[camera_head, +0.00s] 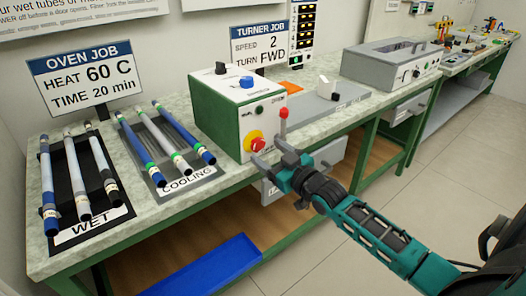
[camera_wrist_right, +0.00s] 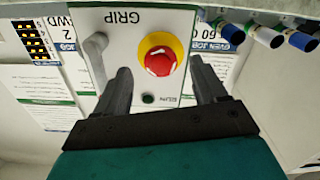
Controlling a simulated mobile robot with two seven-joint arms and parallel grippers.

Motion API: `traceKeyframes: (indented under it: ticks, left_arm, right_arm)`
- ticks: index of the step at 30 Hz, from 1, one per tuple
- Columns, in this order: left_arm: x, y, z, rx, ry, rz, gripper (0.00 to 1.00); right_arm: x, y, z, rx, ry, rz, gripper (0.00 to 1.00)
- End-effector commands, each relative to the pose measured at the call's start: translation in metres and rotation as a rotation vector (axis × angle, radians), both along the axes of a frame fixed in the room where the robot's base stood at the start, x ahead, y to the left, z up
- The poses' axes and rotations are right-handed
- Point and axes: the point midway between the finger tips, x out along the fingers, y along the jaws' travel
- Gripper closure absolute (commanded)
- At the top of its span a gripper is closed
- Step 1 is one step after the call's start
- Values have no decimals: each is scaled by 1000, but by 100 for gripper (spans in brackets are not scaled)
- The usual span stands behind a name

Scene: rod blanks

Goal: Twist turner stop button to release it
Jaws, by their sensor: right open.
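The turner (camera_head: 225,105) is a green and white box on the bench. Its red stop button (camera_head: 257,145) sits on a yellow ring, low on the white front panel. My right gripper (camera_head: 270,153) is open in front of that panel with its fingers towards the button. In the right wrist view, the red button (camera_wrist_right: 160,61) shows between the two spread fingers of my right gripper (camera_wrist_right: 160,78), with a gap on each side. Whether the fingertips reach level with the button is hard to tell. My left gripper is not in view.
A red-topped lever (camera_head: 284,114) stands beside the button, near my right gripper. Blue knob (camera_head: 246,82) and black knob (camera_head: 221,68) are on top of the turner. The cooling rack (camera_head: 186,183) and wet rack (camera_head: 118,212) hold rods at left. A blue bin (camera_head: 205,268) lies below.

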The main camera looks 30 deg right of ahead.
Motion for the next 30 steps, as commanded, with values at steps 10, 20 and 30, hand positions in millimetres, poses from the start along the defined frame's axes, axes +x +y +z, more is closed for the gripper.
traceKeyframes:
  ticks: [10, 20, 30]
  left_arm:
    - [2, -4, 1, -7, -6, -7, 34]
    - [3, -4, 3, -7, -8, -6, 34]
    - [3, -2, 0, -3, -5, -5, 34]
  right_arm:
    - [30, 3, 0, 0, 0, 0, 29]
    - [31, 3, 0, 1, 1, 1, 31]
    - [31, 3, 0, 1, 1, 0, 63]
